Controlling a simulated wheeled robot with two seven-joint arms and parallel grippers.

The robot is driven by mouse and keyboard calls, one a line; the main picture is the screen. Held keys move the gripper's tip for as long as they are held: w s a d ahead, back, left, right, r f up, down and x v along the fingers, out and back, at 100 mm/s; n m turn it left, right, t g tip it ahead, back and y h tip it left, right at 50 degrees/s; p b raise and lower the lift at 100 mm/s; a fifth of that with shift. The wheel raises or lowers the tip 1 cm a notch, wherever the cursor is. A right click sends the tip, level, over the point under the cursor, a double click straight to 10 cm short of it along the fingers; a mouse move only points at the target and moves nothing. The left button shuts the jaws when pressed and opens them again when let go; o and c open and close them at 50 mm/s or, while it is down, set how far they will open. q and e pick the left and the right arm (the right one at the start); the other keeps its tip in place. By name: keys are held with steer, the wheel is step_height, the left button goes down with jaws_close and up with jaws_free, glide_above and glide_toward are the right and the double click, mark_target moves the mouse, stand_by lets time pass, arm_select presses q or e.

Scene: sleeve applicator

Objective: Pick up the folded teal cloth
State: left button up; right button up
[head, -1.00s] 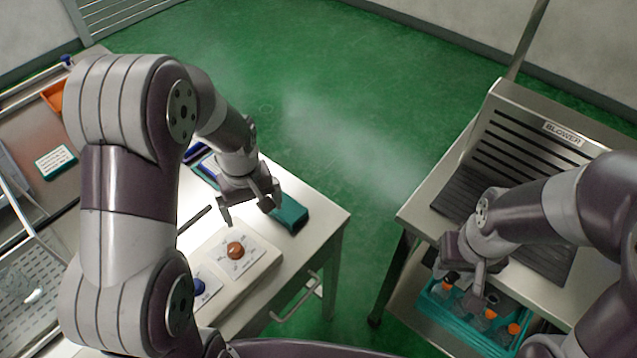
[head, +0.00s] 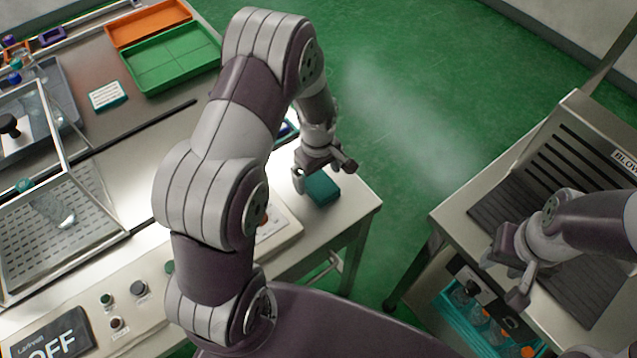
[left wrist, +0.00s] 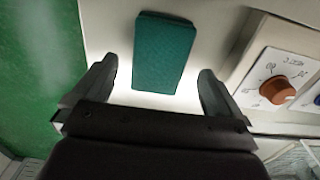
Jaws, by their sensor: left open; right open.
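The folded teal cloth (head: 321,189) lies flat on the white table near its right corner. In the left wrist view the cloth (left wrist: 163,52) is a teal rectangle ahead of the fingers, roughly centred between them. My left gripper (head: 324,175) is open and empty above the cloth; its two fingers show apart in the left wrist view (left wrist: 160,92). The gripper partly hides the cloth in the head view. My right gripper (head: 507,280) is open and empty over the blower table's front side, well away from the cloth.
A control panel with an orange-brown knob (left wrist: 283,90) sits beside the cloth. The table edge drops to the green floor (left wrist: 35,70) on the other side. The blower unit (head: 540,190) stands right, with a teal crate (head: 450,315) of bottles below. A green tray (head: 173,60) lies at the back left.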

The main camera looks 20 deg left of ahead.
mark_target(318, 182)
arm_select(q)
step_height(318, 182, down, 3)
steer(key=shift+r, duration=0.1)
steer(key=shift+w+f, duration=0.15)
steer(key=shift+f, duration=0.1)
steer(key=c, duration=1.1)
steer(key=shift+r, duration=0.15)
